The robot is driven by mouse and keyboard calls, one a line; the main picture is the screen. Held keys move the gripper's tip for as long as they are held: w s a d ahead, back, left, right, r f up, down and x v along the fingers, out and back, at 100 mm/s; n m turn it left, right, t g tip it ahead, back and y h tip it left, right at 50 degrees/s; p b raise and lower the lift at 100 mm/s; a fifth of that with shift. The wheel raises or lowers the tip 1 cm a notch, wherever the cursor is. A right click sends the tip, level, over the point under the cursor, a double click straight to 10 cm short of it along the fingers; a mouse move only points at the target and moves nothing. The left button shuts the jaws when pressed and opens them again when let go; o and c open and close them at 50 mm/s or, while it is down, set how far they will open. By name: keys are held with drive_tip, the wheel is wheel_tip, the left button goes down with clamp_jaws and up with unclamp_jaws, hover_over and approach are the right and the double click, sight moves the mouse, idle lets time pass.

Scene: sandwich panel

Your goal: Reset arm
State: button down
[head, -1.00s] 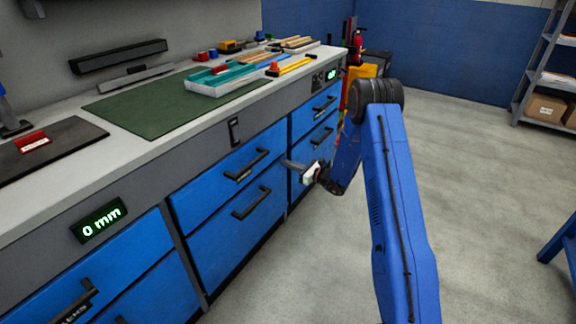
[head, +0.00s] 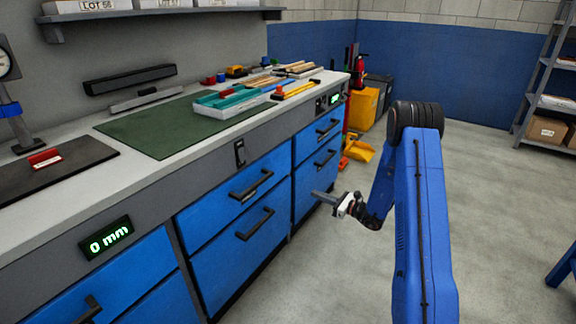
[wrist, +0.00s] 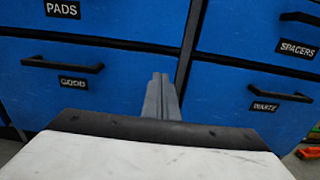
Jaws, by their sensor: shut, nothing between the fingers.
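My gripper (head: 326,198) is at the end of my blue arm, in front of the blue drawers and below the worktop. Its fingers are together and empty, pointing toward the drawer fronts. In the wrist view the closed fingers (wrist: 161,97) point at the gap between the drawer labelled GOOD (wrist: 70,78) and the drawer labelled WASTE (wrist: 260,98). The fingers look apart from the drawers and handles. All drawers in view look shut.
The worktop (head: 150,178) holds a green mat (head: 150,135), a teal-and-white tray (head: 215,108) and several tools. A display (head: 106,238) reads 0 mm. Yellow and red items (head: 358,150) stand past the bench end. The floor to the right (head: 500,220) is mostly clear.

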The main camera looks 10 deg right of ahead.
drive_tip(key=s+a+r+n+g+y, duration=0.1)
drive_tip(key=s+a+r+n+g, duration=0.95)
drive_tip(key=s+r, duration=0.55)
drive_tip(key=s+a+r+n+g+h, duration=0.1)
drive_tip(key=s+a+r+n+h, duration=0.2)
drive_tip(key=s, duration=0.6)
drive_tip(key=s+a+r+n+g+h, duration=0.1)
drive_tip(key=s+a+r+n, duration=0.1)
drive_tip(key=s+r+n, duration=0.45)
drive_tip(key=s+d+n+t+h, duration=0.2)
drive_tip(key=s+d+h, duration=0.3)
drive_tip(key=s, duration=0.6)
drive_tip(key=s+d+r+n+t+h, duration=0.1)
drive_tip(key=s+d+n+h, duration=0.3)
drive_tip(key=s, duration=0.7)
drive_tip(key=shift+s+d+r+n+t+h, duration=0.4)
drive_tip(key=shift+d+t, duration=0.35)
drive_tip(key=shift+d, duration=0.45)
